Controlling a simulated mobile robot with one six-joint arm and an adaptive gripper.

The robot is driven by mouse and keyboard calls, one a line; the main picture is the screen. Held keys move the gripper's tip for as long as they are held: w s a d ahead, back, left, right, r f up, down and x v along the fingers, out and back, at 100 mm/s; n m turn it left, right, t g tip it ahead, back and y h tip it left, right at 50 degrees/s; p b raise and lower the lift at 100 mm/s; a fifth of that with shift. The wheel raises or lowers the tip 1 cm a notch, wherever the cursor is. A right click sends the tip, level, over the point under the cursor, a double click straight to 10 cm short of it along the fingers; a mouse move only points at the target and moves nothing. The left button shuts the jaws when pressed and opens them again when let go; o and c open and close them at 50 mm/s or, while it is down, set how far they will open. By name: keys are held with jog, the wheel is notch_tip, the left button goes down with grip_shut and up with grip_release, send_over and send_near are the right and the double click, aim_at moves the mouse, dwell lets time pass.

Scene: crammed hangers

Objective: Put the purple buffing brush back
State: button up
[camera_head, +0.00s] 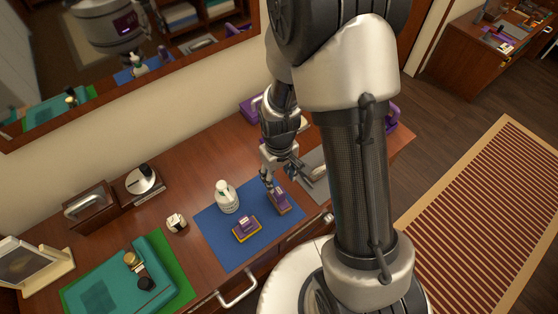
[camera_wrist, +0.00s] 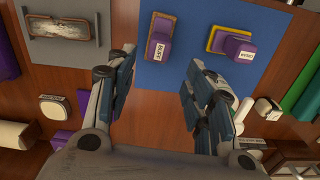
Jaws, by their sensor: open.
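Two purple-handled brushes stand on the blue mat (camera_head: 215,238). One, with a brown base, is the right brush (camera_head: 278,202) in the head view, and it shows at upper centre in the wrist view (camera_wrist: 160,42). The other brush, with a yellow base (camera_head: 246,229), stands to its left and shows at upper right in the wrist view (camera_wrist: 234,46). Both carry small white labels that I cannot read surely, so I cannot tell for certain which is the buffing brush. My gripper (camera_head: 268,180) is open and empty above the mat, beside the brown-based brush, its fingers (camera_wrist: 158,85) apart.
A white bottle (camera_head: 227,197) stands on the mat's left part. A grey mat (camera_wrist: 88,50) with a metal-topped item lies beside the blue mat. Purple items stand behind my arm.

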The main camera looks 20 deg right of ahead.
jog(key=s+r+m+t+p, duration=0.1)
jog(key=s+r, duration=0.1)
jog(key=r, duration=0.9)
jog(key=s+r+t, duration=0.1)
jog(key=s+r, duration=0.2)
jog(key=r, duration=0.8)
jog(key=s+r+m+t, duration=0.2)
jog(key=s+r+t, duration=0.1)
jog(key=s+r, duration=0.55)
jog(key=f+b, duration=0.2)
jog(key=s+f+b, duration=0.1)
jog(key=f+b, duration=0.1)
jog(key=f, duration=0.1)
jog(key=shift+f+b, duration=0.25)
jog(key=shift+b, duration=0.15)
